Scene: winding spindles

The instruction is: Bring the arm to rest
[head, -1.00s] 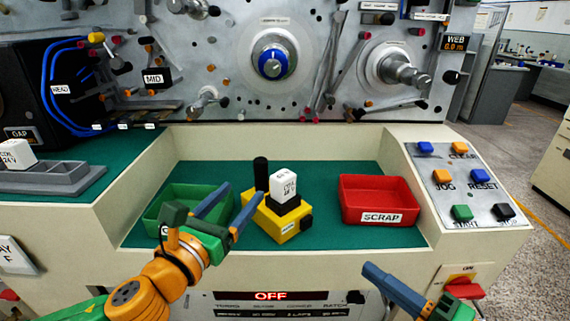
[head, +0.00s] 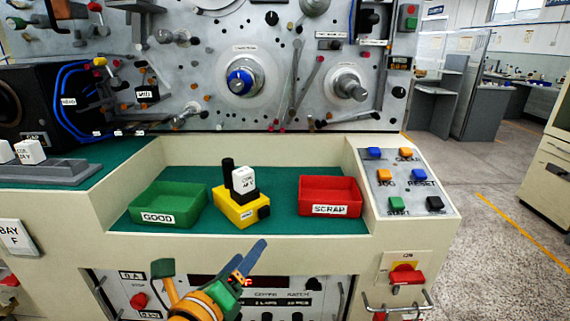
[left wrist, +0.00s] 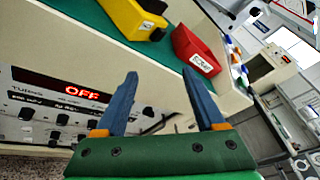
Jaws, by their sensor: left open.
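My left gripper (head: 246,262) is low in front of the bench edge in the head view, below the green work surface. In the left wrist view its two blue fingers (left wrist: 160,78) are apart with nothing between them. A white labelled block (head: 243,180) sits on the yellow fixture (head: 240,212) with a black post beside it. The green GOOD bin (head: 168,207) is left of the fixture and the red SCRAP bin (head: 330,197) is right of it. The gripper is clear of all of them. My right gripper is out of view.
The winding machine panel (head: 210,60) stands behind. A button panel (head: 405,185) is at right. A grey rack (head: 45,173) with white blocks is at left. A red switch (head: 406,274) and metal handle are on the bench front.

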